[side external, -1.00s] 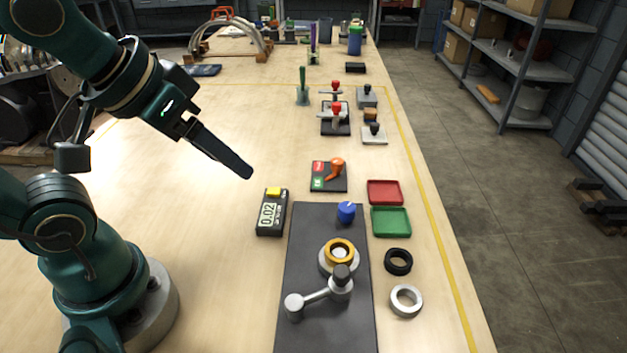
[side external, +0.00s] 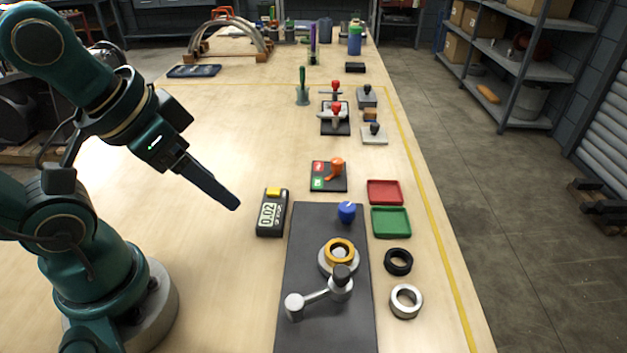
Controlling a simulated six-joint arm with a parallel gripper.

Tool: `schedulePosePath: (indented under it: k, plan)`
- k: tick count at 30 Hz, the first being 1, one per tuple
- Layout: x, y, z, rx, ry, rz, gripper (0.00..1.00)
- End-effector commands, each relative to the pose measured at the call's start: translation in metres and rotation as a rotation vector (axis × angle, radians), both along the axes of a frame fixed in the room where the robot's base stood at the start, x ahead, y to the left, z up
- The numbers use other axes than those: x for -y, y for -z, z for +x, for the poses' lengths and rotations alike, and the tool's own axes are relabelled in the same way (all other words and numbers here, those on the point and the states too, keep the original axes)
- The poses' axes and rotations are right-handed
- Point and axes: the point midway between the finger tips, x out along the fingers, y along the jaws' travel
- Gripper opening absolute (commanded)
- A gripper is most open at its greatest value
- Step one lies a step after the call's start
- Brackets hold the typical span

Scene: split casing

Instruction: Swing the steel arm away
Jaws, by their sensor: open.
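The steel arm (side external: 313,299) is a short silver bar on the dark base plate (side external: 303,237). A round silver end is at its left, and a dark knob (side external: 341,273) tops its right end. That knob end sits close against the front of a round silver casing with a gold ring (side external: 339,249) around a pale centre; whether it overlaps the casing I cannot tell. My gripper (side external: 236,205) is open and empty, above the table to the upper left of the plate, apart from the arm. Its fingers overlap in this view, so the gap between them is hidden.
A blue knob (side external: 346,211) is on the plate's far end. A meter (side external: 271,212) stands left of it, near my gripper. Red (side external: 385,192) and green (side external: 391,221) trays, a black ring (side external: 398,261) and a silver ring (side external: 406,300) lie to the right. The table's left is clear.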

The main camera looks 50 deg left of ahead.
Motion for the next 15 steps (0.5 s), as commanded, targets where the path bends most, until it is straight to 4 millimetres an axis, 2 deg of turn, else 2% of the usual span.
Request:
schedulePosePath:
  k: [4, 5, 8, 15]
  plan:
    - [0.000, 0.000, 0.000, 0.000, 0.000, 0.000, 0.65]
    - [0.000, 0.000, 0.000, 0.000, 0.000, 0.000, 0.60]
    - [0.000, -0.001, -0.001, -0.008, 0.008, 0.004, 0.60]
    - [0.009, -0.030, 0.022, -0.032, 0.084, 0.020, 0.60]
